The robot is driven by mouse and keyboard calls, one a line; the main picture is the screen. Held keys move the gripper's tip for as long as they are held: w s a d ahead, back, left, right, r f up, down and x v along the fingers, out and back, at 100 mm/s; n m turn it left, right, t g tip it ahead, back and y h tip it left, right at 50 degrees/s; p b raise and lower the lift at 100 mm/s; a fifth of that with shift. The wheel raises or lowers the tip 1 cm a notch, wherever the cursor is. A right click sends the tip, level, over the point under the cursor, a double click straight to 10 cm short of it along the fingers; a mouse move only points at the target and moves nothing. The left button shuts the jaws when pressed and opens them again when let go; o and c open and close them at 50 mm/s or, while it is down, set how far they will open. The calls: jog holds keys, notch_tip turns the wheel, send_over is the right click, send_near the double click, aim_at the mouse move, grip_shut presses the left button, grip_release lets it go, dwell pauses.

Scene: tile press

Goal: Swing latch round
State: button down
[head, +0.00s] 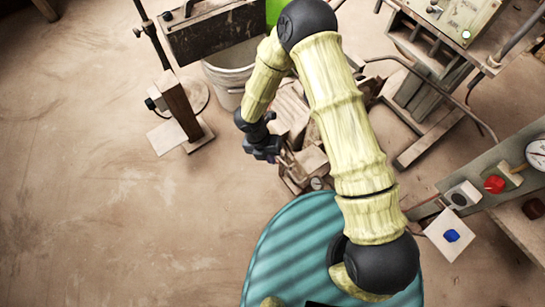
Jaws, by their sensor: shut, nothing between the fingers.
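My gripper (265,154) is dark and small in the head view, left of the middle. It looks shut, with nothing seen between its fingers. It is beside or over a low wooden assembly (308,160) with small pale rods and a little round dial (316,183). I cannot make out which part is the latch. My pale arm passes over the middle and hides part of this assembly. Whether the gripper touches anything there cannot be told.
A whitish bucket (228,82) and a brown post (181,110) on a stand are at upper left. Wooden frames fill the upper right. The left floor is clear.

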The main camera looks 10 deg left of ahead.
jog(key=r, duration=0.1)
jog(key=r+p, duration=0.1)
jog(key=r, duration=0.2)
jog(key=shift+s+r, duration=0.25)
jog(key=shift+r, duration=0.1)
